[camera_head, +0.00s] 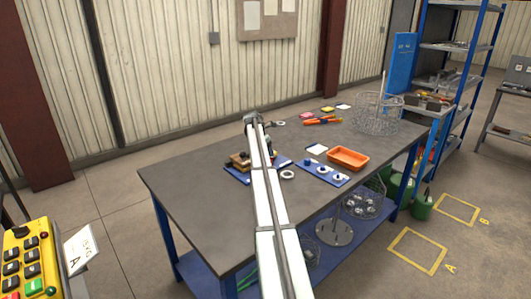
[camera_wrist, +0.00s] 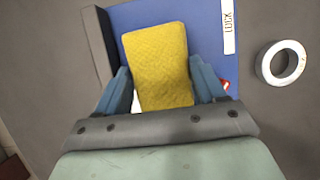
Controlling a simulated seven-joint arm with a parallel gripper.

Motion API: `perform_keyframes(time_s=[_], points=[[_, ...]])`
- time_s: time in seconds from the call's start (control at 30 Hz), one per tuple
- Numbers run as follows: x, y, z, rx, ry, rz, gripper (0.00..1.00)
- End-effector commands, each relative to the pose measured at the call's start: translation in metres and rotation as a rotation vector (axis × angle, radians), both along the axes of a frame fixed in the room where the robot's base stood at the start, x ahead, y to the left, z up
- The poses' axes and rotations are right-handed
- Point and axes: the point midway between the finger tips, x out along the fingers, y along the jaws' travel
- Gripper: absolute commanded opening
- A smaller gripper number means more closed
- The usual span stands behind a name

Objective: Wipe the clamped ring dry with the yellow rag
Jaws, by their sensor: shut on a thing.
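My gripper (camera_wrist: 159,66) is shut on the yellow rag (camera_wrist: 160,72), which sits between its two blue fingers in the wrist view. The rag is above a blue board (camera_wrist: 215,13) with a white "LOCK" label (camera_wrist: 229,28). I cannot tell whether the rag touches anything beneath it. No clamped ring can be made out; the rag and gripper cover much of the board. A loose metal ring (camera_wrist: 283,62) lies on the table right of the board, also in the head view (camera_head: 287,174). In the head view my arm hides the gripper and the rag.
Left of my arm, brown blocks (camera_head: 238,160) stand on the blue board (camera_head: 238,178). Right of it are a blue tray with several pegs (camera_head: 322,173), an orange bin (camera_head: 348,158) and a wire basket (camera_head: 376,118). The table's left part is clear.

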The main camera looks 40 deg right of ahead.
Motion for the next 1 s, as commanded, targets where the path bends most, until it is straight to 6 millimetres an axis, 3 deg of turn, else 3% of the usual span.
perform_keyframes(time_s=[1.0], points=[[0.0, -0.021, -0.001, 0.0, 0.001, 0.0, 0.45]])
